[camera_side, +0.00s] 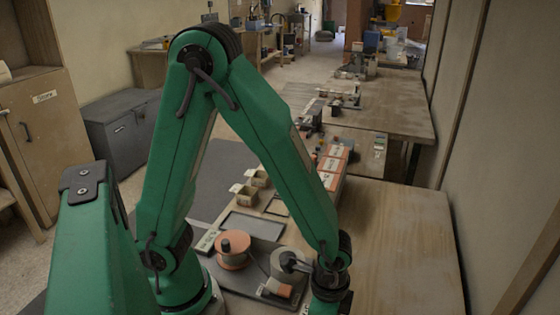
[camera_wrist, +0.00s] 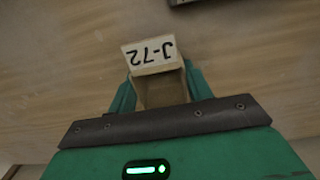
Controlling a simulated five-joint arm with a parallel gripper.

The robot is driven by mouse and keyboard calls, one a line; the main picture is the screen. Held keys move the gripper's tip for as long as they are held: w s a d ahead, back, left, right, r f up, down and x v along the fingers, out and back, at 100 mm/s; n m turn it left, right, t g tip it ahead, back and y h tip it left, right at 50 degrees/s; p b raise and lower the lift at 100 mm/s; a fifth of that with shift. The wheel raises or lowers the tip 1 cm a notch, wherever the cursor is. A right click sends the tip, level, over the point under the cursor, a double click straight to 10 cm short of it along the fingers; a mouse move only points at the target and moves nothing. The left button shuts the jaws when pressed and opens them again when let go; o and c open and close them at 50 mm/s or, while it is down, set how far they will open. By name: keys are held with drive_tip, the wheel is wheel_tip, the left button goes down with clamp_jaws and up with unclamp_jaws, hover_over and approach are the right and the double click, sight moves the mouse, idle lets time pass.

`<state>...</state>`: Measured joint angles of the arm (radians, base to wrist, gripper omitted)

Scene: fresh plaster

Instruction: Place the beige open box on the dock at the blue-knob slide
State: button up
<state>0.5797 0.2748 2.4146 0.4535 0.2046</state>
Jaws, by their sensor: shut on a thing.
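In the wrist view, a beige open box (camera_wrist: 160,92) with a white label reading J-72, upside down, sits between the green fingers of my gripper (camera_wrist: 161,88). The fingers are shut on its two sides, and its open top faces the camera. Wooden tabletop shows beyond it; I cannot tell the height above it. In the side view, my gripper (camera_side: 330,302) is at the bottom edge, partly cut off, and the held box is hidden. I cannot make out a blue-knob slide or its dock in either view.
Two other small beige boxes (camera_side: 250,184) stand left of my forearm. An orange-flanged spool (camera_side: 233,262) and a grey spool (camera_side: 284,268) are near my gripper. Orange-and-white boxes (camera_side: 334,163) stand farther back. The wooden tabletop (camera_side: 405,240) at the right is clear.

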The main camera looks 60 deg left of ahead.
drive_tip(key=shift+r, duration=0.65)
wheel_tip(320, 180, up, 2)
drive_tip(key=shift+r, duration=0.25)
drive_tip(key=s+d+r, duration=0.5)
drive_tip(key=s+r, duration=0.1)
drive_tip(key=s, duration=0.4)
drive_tip(key=shift+s+r, duration=0.25)
drive_tip(key=shift+r, duration=0.1)
